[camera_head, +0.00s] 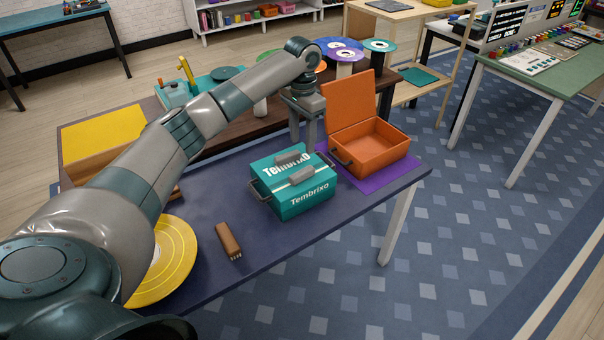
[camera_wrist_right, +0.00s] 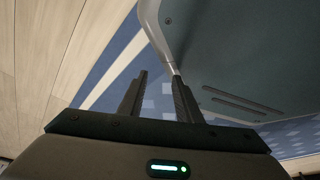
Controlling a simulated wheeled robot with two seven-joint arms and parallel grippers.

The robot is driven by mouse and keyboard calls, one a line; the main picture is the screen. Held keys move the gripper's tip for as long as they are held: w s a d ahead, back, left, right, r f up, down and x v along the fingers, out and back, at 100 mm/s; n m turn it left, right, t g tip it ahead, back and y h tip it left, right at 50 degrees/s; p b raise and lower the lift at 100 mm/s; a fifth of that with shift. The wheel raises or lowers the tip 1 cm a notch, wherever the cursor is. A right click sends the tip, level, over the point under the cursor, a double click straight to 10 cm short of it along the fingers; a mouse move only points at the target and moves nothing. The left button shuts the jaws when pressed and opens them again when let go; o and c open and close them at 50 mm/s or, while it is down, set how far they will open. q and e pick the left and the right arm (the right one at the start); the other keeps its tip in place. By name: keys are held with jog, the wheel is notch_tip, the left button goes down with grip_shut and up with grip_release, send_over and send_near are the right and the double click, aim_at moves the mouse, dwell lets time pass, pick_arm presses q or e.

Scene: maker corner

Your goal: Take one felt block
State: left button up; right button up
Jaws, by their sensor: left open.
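Two grey blocks, which look like the felt blocks, lie on top of the teal Tembrixo case (camera_head: 305,200). One block (camera_head: 288,157) is towards its back and the other block (camera_head: 301,174) towards the middle. My left arm reaches across from the left. My left gripper (camera_head: 306,135) points down just behind the case, with its jaws open; I see nothing held, though the case partly hides the area below. My right gripper shows only in the right wrist view (camera_wrist_right: 158,100), its two dark fingers apart with nothing between them.
An open orange case (camera_head: 375,150) stands on a purple mat (camera_head: 385,178) right of the teal case. A brown brush-like piece (camera_head: 228,240) and a yellow disc (camera_head: 172,265) lie on the blue table front left. Records and a teal machine (camera_head: 172,94) stand behind.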

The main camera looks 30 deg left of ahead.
pick_arm(q)
jog(key=p, duration=0.1)
send_over(301, 173)
jog(key=f, duration=0.5)
jog(key=shift+w+f, duration=0.3)
jog(key=shift+f, duration=0.6)
pick_arm(e)
jog(key=shift+g, duration=0.7)
jog(key=shift+s+d+f, duration=0.1)
jog(key=shift+s+d, duration=0.3)
jog(key=shift+s, duration=0.5)
jog(key=shift+s+d+f, duration=0.15)
jog(key=shift+s+d, duration=0.3)
jog(key=shift+s, duration=0.4)
jog(key=shift+s+d+f, duration=0.1)
jog(key=shift+s+d, duration=0.3)
jog(key=shift+s, duration=0.5)
jog(key=shift+r, duration=0.1)
